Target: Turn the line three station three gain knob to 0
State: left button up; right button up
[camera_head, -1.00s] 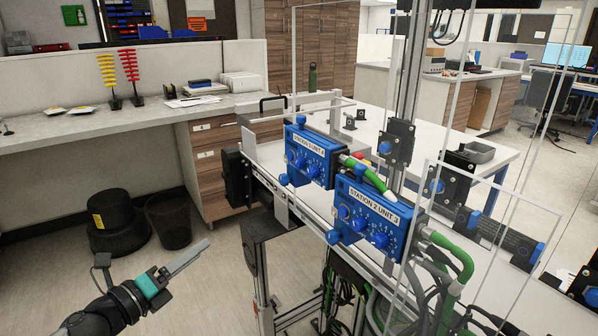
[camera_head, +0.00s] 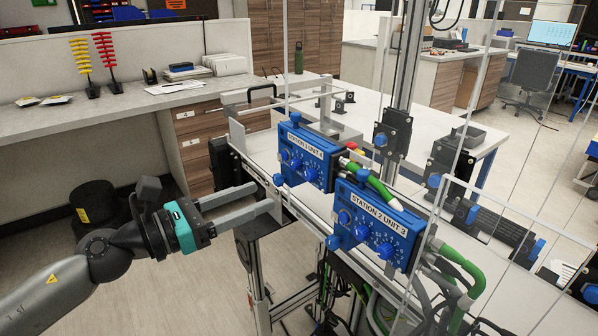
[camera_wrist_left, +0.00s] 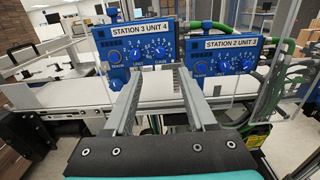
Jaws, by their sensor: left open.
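The blue box labelled STATION 3 UNIT 4 (camera_wrist_left: 140,48) stands on the conveyor frame. It also shows in the head view (camera_head: 306,158), its label small there. Its gain knob (camera_wrist_left: 161,52) is the rightmost dial on its face; I cannot read its setting. My left gripper (camera_head: 262,199) is open and empty, in front of and below this box. In the left wrist view its two fingers (camera_wrist_left: 158,72) are apart and point at the box's right half, with the gain knob seen between and just above the tips. I cannot tell any contact. My right gripper is out of view.
A second blue box, STATION 2 UNIT 3 (camera_head: 376,226), stands close to the right, with green cables (camera_head: 455,262) beside it. Clear panels and a metal post (camera_head: 401,75) rise behind. A counter (camera_head: 120,112) lies at the left. Open floor is below my left arm.

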aim_at(306, 177)
pick_arm(q)
jog(key=p+x, duration=0.2)
jog(key=x, duration=0.6)
jog(key=shift+w+d, duration=0.65)
jog(key=shift+d, duration=0.15)
grip_shut()
jog(key=shift+p, duration=0.3)
